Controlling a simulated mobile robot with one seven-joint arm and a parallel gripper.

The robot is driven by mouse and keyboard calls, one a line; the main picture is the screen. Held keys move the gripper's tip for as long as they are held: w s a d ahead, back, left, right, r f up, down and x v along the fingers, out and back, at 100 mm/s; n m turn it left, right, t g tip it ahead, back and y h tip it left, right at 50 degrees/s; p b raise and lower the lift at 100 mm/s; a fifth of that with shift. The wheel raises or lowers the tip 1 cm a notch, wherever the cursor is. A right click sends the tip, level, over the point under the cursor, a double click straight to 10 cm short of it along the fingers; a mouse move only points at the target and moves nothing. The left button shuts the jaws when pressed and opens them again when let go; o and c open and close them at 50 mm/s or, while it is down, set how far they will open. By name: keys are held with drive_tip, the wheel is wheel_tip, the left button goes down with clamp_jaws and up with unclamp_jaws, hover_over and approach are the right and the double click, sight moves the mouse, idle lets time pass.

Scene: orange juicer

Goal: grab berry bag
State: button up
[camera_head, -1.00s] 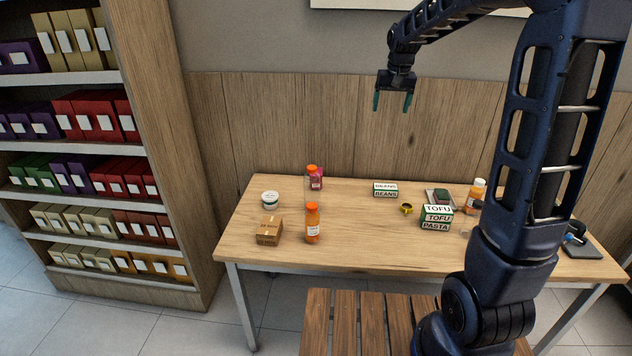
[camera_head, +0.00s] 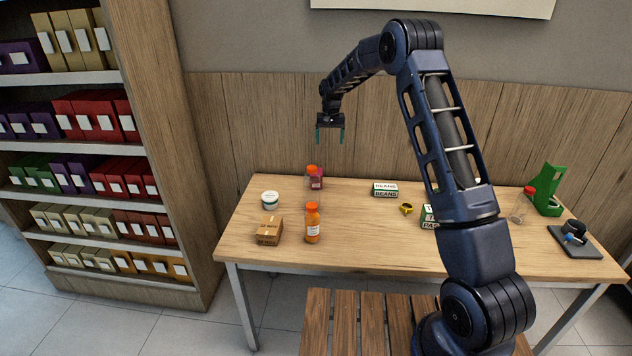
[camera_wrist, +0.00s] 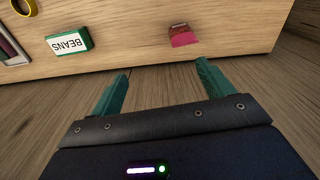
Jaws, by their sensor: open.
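The berry bag (camera_head: 317,183) looks like a small pink-red packet near the back left of the table in the head view, with an orange cap showing at its upper left. In the wrist view a pink-red packet (camera_wrist: 183,38), likely the same bag, lies near the table edge, beyond and to the right of the fingers' middle. My gripper (camera_head: 330,138) is open and empty, with its fingers pointing down, above and slightly right of the bag in the head view. In the wrist view its two green fingers (camera_wrist: 163,78) stand wide apart, and nothing is between them.
An orange bottle (camera_head: 312,226), a brown box (camera_head: 269,231) and a white tub (camera_head: 270,200) stand on the left half of the wooden table (camera_head: 365,248). A beans box (camera_head: 385,190) and a yellow ring (camera_head: 406,208) are farther right. The wood-panelled wall (camera_head: 270,115) is close behind.

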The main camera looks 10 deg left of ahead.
drive_tip(key=shift+g, duration=0.3)
drive_tip(key=a+f, duration=0.2)
drive_tip(key=f, duration=0.1)
drive_tip(key=w+a+f, duration=0.1)
drive_tip(key=a+f, duration=0.1)
drive_tip(key=f, duration=0.1)
drive_tip(key=w+a+f, duration=0.1)
drive_tip(key=a+f, duration=0.1)
drive_tip(key=f, duration=0.2)
drive_tip(key=shift+w+a, duration=0.15)
drive_tip(key=shift+a, duration=0.1)
wheel_tip(320, 180, down, 6)
drive_tip(key=shift+r, duration=0.25)
drive_tip(key=shift+d+f, duration=0.15)
drive_tip(key=shift+f, duration=1.15)
drive_tip(key=shift+d+f, duration=0.15)
drive_tip(key=shift+f, duration=1.15)
drive_tip(key=c, duration=1.1)
